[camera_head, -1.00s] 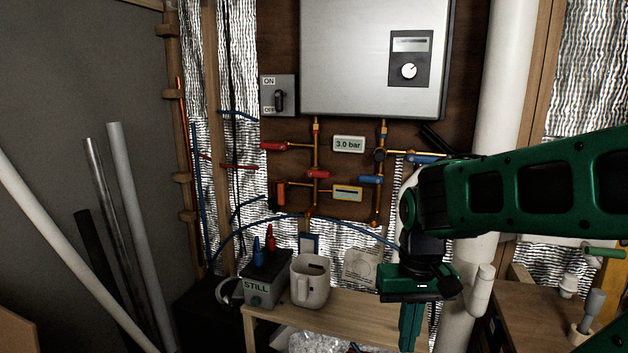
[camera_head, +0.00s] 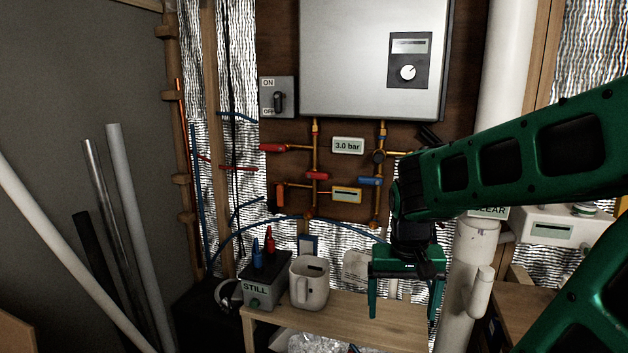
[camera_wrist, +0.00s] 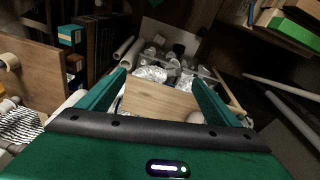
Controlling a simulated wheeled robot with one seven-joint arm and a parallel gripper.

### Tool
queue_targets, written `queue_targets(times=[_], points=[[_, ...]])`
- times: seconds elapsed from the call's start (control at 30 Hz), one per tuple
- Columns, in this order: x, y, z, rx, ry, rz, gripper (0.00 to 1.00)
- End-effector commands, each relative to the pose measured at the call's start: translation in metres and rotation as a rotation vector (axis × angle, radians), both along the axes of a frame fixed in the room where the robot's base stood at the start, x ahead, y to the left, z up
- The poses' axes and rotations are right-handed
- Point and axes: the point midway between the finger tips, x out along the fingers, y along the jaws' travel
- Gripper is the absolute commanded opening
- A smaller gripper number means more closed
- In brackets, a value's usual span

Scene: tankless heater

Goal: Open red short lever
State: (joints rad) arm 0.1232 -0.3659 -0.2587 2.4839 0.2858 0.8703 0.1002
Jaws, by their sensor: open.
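Two red levers show on the copper pipes below the heater in the head view. One short red lever (camera_head: 317,176) lies across the left vertical pipe. The other red lever (camera_head: 272,148) sits at the left end of the upper side branch. I cannot tell for sure which one is the task's lever. My gripper (camera_head: 403,308) is open and empty, pointing down above the wooden bench, to the right of and below both levers. The wrist view shows my gripper (camera_wrist: 158,88) with its fingers spread over the bench; no lever shows there.
The heater (camera_head: 372,60) hangs above the pipes. A blue lever (camera_head: 370,181) sits on the right pipe. A mug (camera_head: 309,283) and a grey STILL box (camera_head: 265,283) stand on the bench (camera_head: 365,322). A thick white pipe (camera_head: 474,262) stands close right of my gripper.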

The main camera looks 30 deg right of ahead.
Motion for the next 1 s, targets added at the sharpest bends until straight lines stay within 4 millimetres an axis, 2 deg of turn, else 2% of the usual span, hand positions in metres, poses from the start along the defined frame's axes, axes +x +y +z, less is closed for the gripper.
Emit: queue_targets(times=[0.03, 0.3, 0.53, 0.63, 0.77, 0.9, 1.0], points=[[0.021, -0.014, -0.001, -0.041, -0.018, -0.033, 0.88], [0.136, -0.085, 0.009, -0.305, -0.187, -0.206, 0.88], [0.235, -0.123, 0.030, -0.545, -0.381, -0.276, 0.88], [0.279, -0.129, 0.044, -0.648, -0.486, -0.280, 0.88], [0.337, -0.123, 0.065, -0.770, -0.636, -0.258, 0.88], [0.395, -0.101, 0.091, -0.881, -0.808, -0.204, 0.88], [0.427, -0.079, 0.106, -0.934, -0.914, -0.157, 0.88]])
